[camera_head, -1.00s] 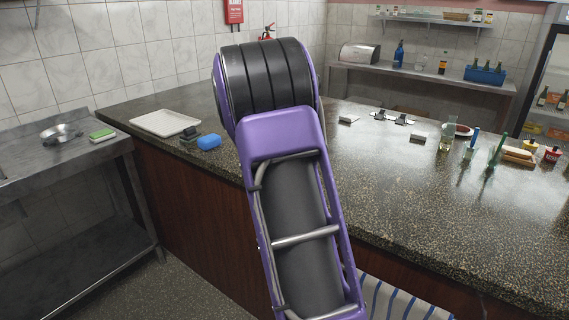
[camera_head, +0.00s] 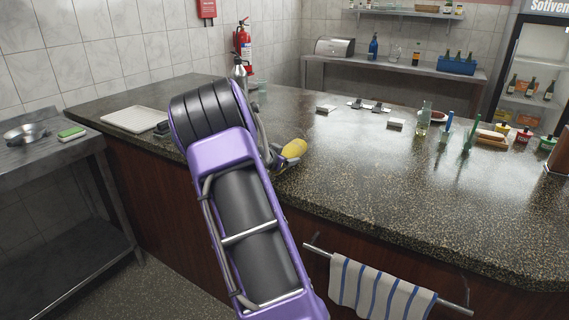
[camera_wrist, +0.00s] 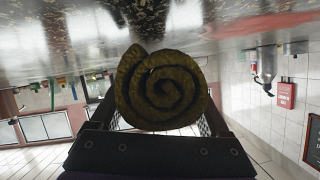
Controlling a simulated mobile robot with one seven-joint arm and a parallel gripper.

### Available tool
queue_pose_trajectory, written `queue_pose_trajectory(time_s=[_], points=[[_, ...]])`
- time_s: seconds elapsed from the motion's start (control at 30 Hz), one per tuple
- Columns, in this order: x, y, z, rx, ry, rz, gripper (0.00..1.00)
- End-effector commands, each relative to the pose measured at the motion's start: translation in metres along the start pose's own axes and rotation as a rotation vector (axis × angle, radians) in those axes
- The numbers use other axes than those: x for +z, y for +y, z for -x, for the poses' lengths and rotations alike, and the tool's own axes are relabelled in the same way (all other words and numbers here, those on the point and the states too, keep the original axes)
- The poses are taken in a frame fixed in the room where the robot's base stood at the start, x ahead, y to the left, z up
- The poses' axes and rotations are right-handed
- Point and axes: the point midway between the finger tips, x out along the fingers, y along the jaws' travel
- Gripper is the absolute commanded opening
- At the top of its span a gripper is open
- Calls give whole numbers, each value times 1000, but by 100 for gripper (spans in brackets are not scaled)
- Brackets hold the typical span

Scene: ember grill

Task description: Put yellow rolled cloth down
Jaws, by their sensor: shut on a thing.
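The yellow rolled cloth (camera_head: 294,149) is at the end of my arm, low over the near part of the dark speckled counter (camera_head: 350,190). In the wrist view its spiral end (camera_wrist: 162,90) faces the camera and fills the middle. My gripper (camera_head: 276,157) is shut on the cloth, with one finger on each side of it in the wrist view. The counter surface shows along the top of the wrist view, close to the cloth. I cannot tell whether the cloth touches it. My arm hides part of the counter to the left.
A white tray (camera_head: 130,119) lies at the counter's left end. Small white blocks (camera_head: 395,123), bottles and a board with food (camera_head: 491,138) stand toward the back and right. A striped towel (camera_head: 380,288) hangs on a front rail. The counter right of the cloth is clear.

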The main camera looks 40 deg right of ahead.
Motion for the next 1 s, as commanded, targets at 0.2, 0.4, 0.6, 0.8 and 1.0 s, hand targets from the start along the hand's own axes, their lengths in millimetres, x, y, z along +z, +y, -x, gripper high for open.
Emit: queue_pose_trajectory(time_s=[0.2,0.4,0.6,0.8,1.0], points=[[10,2,-4,-1,1,-1,22],[11,2,-4,-1,1,-1,22],[13,3,-5,-1,0,-1,100],[12,3,-5,-1,0,-1,100],[10,1,9,-4,-1,-1,100]])
